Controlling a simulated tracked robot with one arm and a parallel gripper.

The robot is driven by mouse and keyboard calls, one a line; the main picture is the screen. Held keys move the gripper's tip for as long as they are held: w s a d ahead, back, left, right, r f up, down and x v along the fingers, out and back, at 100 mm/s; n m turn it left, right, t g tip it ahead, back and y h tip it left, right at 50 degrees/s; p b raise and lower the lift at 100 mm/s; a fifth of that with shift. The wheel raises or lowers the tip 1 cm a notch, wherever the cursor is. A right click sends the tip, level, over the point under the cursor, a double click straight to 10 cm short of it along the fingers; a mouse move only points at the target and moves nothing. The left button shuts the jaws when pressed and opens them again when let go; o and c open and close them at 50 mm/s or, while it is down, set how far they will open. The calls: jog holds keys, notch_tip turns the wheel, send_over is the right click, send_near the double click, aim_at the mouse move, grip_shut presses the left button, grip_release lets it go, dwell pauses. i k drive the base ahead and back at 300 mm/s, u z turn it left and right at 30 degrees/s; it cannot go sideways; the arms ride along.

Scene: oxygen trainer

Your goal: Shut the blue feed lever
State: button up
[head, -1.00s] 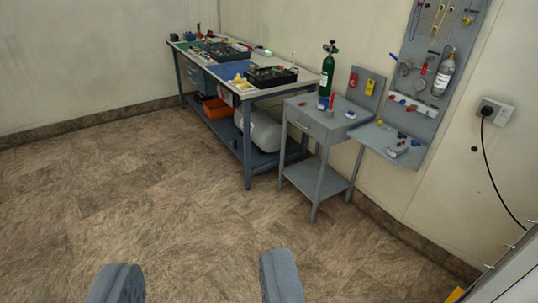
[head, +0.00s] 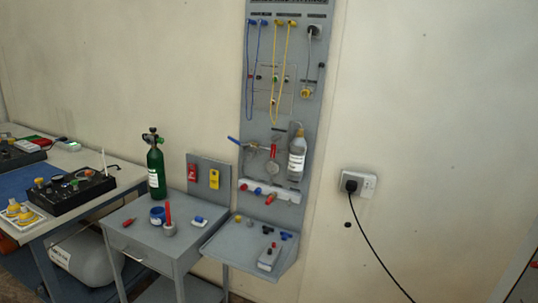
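A grey upright panel (head: 255,200) stands against the wall in the middle of the head view. A lever with a blue handle (head: 233,141) sticks out past the panel's left edge at mid height, sloping up to the left from a metal fitting. A small red part (head: 273,151) and a round gauge (head: 272,168) sit to its right. Small blue and red knobs (head: 258,191) line a white manifold below. My gripper is out of the picture.
A grey side table (head: 130,232) with a green cylinder (head: 156,168) stands left of the panel. A tray shelf (head: 232,246) juts out below the panel. A workbench (head: 95,208) is at far left. A socket with a black cable (head: 355,186) is on the right wall.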

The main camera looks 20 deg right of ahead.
aim_at(231, 139)
jog(key=z, duration=0.1)
jog(key=i, duration=0.6)
jog(key=z, duration=0.4)
jog(key=k, duration=0.4)
jog(key=u, duration=0.75)
jog(key=i, duration=2.1)
jog(key=z, duration=0.5)
